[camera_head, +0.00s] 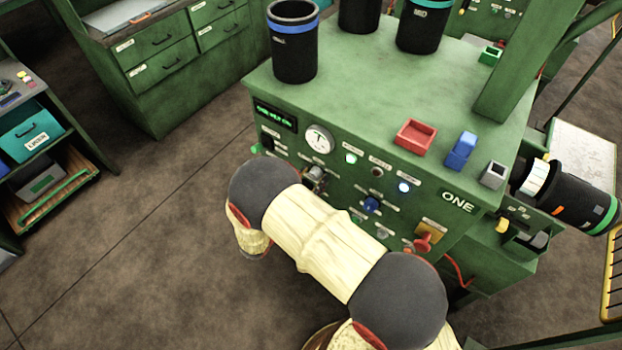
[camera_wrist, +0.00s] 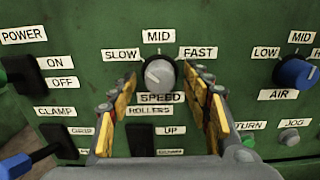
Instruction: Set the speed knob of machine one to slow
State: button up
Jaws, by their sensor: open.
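The speed knob (camera_wrist: 159,74) is a round grey knob on the green front panel of machine one. In the wrist view, labels SLOW, MID and FAST stand around its upper side and SPEED is below it. I cannot clearly tell which label its pointer faces. My gripper (camera_wrist: 167,84) is open, with one yellow-and-grey finger on each side of the knob. I see no clear contact. In the head view, machine one (camera_head: 459,202) bears the label ONE, and my arm hides much of the panel's lower left.
A blue AIR knob (camera_wrist: 296,73) is right of the speed knob. The black POWER switch (camera_wrist: 22,76) and CLAMP lever (camera_wrist: 35,158) are left. The ROLLERS switch (camera_wrist: 141,140) sits below, between the fingers. A red tray (camera_head: 416,136) and black cylinders (camera_head: 293,45) stand on the machine top.

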jog(key=v, duration=1.2)
dwell(0.3)
